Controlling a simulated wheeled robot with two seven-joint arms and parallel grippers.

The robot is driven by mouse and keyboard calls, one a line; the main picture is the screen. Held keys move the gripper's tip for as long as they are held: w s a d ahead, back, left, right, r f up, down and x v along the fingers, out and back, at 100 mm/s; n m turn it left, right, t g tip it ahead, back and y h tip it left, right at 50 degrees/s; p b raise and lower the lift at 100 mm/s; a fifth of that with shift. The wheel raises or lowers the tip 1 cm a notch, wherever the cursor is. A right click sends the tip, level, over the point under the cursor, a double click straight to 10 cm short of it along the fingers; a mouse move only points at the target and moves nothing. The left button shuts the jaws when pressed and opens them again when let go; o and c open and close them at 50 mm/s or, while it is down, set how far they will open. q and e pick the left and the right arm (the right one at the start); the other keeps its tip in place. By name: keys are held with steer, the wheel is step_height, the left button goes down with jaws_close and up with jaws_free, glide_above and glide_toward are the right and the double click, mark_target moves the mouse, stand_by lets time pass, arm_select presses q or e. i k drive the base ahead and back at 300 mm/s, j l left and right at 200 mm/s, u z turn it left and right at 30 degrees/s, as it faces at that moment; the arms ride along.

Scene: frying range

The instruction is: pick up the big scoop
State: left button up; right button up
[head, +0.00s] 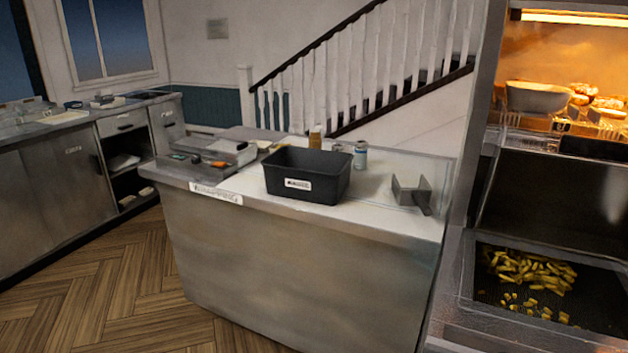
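A grey metal scoop (407,192) with a dark handle (423,206) sits near the right end of the steel counter (385,220). Its handle points toward the counter's front edge. It is the only scoop I can make out, so I cannot compare its size with another. Neither of my grippers shows in the head view.
A black bin (325,178) with a white label stands left of the scoop. A can (360,156) and a bottle (315,138) stand behind it. At right, fries (525,270) lie in a tray under a lit warming shelf. Wooden floor is clear at lower left.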

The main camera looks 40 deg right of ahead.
mark_target(420, 196)
steer(key=i+u, duration=0.1)
steer(key=i, duration=0.75)
steer(key=i+z, duration=0.25)
steer(key=z, duration=0.15)
steer(key=i+j+z, duration=0.1)
steer(key=i+z, duration=0.35)
steer(key=z, duration=0.3)
steer(key=i+z, duration=0.15)
steer(key=z, duration=0.25)
steer(key=i+z, duration=0.1)
steer(key=z, duration=0.3)
steer(key=i+j+z, duration=0.1)
steer(key=z, duration=0.3)
steer(key=i+j+z, duration=0.15)
steer(key=z, duration=0.2)
steer(key=i+j+z, duration=0.4)
steer(key=k+l, duration=0.05)
steer(key=l, duration=0.05)
